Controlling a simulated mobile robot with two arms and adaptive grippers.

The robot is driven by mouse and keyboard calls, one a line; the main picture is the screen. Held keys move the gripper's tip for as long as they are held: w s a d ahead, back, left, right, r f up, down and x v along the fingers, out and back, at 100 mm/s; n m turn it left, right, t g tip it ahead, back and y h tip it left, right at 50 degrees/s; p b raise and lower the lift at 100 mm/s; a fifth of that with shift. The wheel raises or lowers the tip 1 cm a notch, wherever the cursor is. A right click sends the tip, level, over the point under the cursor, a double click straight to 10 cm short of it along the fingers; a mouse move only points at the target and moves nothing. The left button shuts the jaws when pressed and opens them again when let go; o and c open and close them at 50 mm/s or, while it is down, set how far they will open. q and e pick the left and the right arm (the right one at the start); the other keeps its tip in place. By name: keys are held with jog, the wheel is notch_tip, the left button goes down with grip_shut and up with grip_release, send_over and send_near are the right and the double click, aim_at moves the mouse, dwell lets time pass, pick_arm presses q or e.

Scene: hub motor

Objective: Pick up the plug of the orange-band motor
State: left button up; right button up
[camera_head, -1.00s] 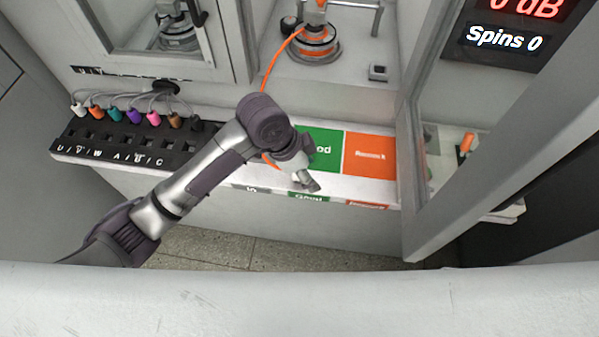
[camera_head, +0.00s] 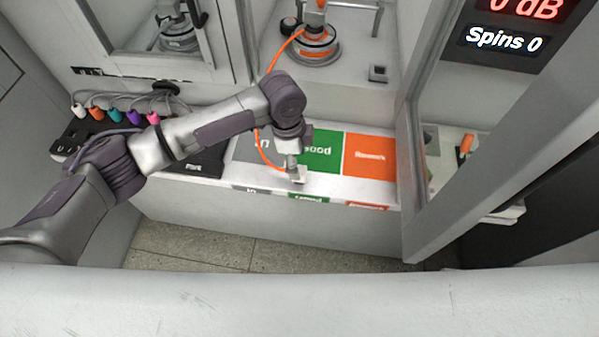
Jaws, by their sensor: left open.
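The orange-band motor (camera_head: 317,44) stands in the open bay at the top middle of the head view. Its orange cable (camera_head: 264,150) loops out to the left, hangs down over the counter and ends beside my left gripper. My left gripper (camera_head: 298,179) points down over the boundary of the grey and green pads, near the counter's front edge. It is open. The plug at the cable's end cannot be made out; the gripper seems to cover it. My right gripper is not in view.
A grey pad (camera_head: 245,148), a green pad (camera_head: 325,149) and an orange pad (camera_head: 369,157) line the counter. Several coloured plugs (camera_head: 115,115) hang above a black socket panel at left. An open glass door frame (camera_head: 470,150) stands at right.

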pick_arm(q)
jog(key=shift+s+d+f+p, duration=0.1)
jog(key=shift+d+f+p, duration=0.15)
jog(key=shift+f, duration=1.15)
jog(key=shift+s+d+f+p, duration=0.1)
jog(key=shift+d+f+p, duration=0.1)
jog(key=shift+f, duration=1.15)
grip_shut()
jog(key=shift+r, duration=0.1)
